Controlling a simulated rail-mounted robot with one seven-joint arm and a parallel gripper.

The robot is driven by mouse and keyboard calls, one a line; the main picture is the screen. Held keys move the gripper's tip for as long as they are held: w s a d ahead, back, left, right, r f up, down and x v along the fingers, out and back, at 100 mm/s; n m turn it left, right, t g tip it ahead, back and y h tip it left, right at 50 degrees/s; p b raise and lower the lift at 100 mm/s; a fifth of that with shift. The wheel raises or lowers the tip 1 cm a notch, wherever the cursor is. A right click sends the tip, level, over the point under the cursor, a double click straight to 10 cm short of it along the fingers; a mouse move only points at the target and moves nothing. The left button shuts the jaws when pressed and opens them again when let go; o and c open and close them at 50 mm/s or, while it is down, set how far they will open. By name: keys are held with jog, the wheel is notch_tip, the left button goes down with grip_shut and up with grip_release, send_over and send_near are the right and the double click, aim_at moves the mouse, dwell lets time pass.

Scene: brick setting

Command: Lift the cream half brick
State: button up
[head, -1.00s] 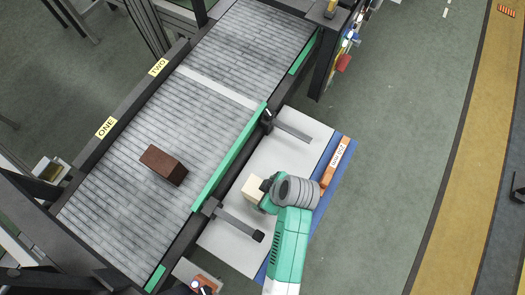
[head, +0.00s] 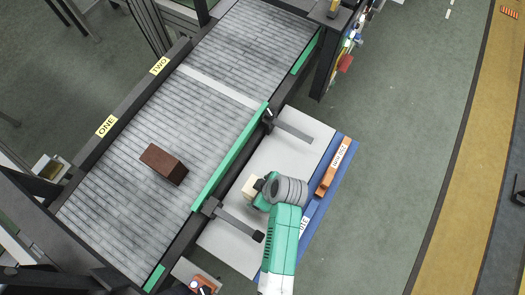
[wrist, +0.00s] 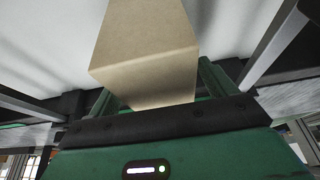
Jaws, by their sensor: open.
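The cream half brick (head: 250,187) lies on the pale grey board beside the conveyor, partly hidden by my gripper in the head view. My gripper (head: 261,188) is right at its right side. In the wrist view the cream half brick (wrist: 146,45) reaches down into the space between the two green fingers (wrist: 158,95). The fingers are open, one on each side of its near end. I cannot tell whether either finger touches it.
A dark brown brick (head: 164,164) lies on the slatted conveyor (head: 215,90). A green rail (head: 230,155) runs between conveyor and board. Dark bars with black ends (head: 240,225) (head: 294,131) cross the board on either side. An orange piece (head: 326,180) lies on the blue strip (head: 312,208).

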jog(key=c, duration=1.5)
